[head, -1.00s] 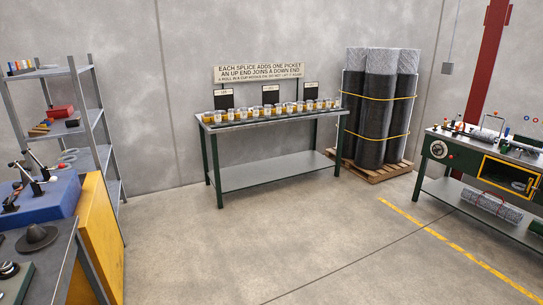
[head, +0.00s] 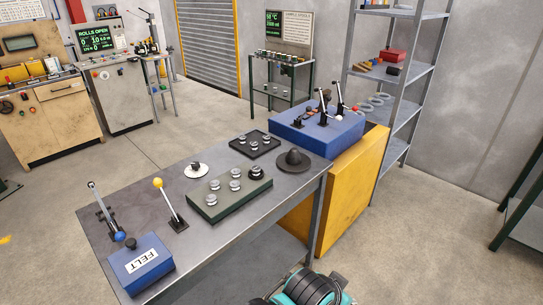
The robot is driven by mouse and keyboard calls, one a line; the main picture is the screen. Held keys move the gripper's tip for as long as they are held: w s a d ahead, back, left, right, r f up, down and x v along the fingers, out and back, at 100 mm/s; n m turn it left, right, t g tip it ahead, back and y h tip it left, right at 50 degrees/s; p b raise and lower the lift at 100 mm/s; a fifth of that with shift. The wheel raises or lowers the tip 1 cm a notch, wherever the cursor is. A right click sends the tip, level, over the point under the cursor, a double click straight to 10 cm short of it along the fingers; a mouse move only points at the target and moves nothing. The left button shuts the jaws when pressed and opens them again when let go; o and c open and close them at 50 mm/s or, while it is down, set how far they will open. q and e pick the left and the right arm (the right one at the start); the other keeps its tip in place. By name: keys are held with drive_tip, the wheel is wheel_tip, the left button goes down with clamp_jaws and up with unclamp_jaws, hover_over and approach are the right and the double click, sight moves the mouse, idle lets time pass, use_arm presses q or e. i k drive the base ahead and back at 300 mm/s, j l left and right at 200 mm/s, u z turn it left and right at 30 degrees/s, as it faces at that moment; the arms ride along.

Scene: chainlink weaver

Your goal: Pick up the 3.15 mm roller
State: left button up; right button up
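No gripper of mine is in view. A green block or tray (head: 242,205) lies on the grey workbench (head: 150,172) and carries several small silver cylinders (head: 235,173), which look like rollers. Behind it a black tray (head: 258,156) holds several more small silver pieces (head: 254,143). No size marking is readable, so I cannot tell which one is the 3.15 mm roller.
A teal and black machine (head: 310,288) is at the bottom edge.

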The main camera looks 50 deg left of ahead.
sight(256, 171)
drive_tip(key=i+u, duration=0.2)
drive_tip(key=i, duration=0.45)
drive_tip(key=i+l+u, duration=0.1)
drive_tip(key=i+u, duration=0.15)
drive_tip(key=i, duration=0.4)
drive_tip(key=i+u, duration=0.25)
drive_tip(key=u, duration=0.25)
drive_tip(key=i+u, duration=0.2)
drive_tip(key=u, duration=0.3)
drive_tip(key=i+l+u, duration=0.15)
drive_tip(key=u, duration=0.35)
drive_tip(key=i, duration=0.1)
